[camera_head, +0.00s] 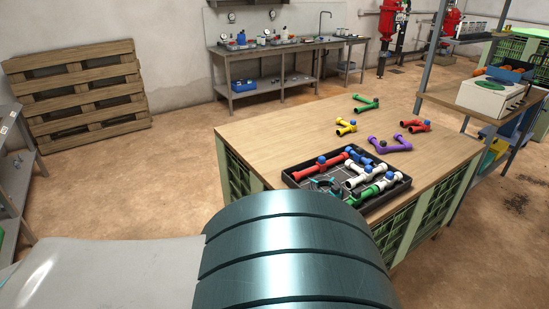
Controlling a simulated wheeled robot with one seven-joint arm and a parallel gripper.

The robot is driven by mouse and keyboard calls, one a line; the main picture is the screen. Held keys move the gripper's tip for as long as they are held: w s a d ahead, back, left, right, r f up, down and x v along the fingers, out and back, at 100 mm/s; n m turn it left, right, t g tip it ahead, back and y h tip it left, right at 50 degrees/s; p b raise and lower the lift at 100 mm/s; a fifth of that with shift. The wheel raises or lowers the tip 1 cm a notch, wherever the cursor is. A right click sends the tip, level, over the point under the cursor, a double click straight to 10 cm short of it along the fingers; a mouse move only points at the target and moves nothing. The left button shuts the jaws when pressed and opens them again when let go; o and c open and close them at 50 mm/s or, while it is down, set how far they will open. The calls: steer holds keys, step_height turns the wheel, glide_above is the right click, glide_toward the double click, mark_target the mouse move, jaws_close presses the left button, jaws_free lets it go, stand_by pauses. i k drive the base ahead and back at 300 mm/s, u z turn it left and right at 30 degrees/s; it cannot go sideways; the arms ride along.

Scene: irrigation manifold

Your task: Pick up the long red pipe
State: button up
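The tray sits at the front of the wooden-topped workbench (262,140). A small dark teal part (326,185) shows over the tray's front, just below the red pipe. It looks like the end of my gripper, but the large teal arm link in front hides most of it. I cannot tell whether its fingers are open or touch anything.
White fittings (366,176) and a green one (382,189) share the tray. Purple (390,146), yellow (346,128), green (366,103) and shorter red (415,126) fittings lie behind it. The bench's left side is clear. A shelf (462,101) stands at right.

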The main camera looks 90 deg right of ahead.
mark_target(321, 166)
steer(key=z, duration=1.2)
steer(key=i, duration=2.2)
steer(key=z, duration=3.75)
steer(key=i, duration=1.65)
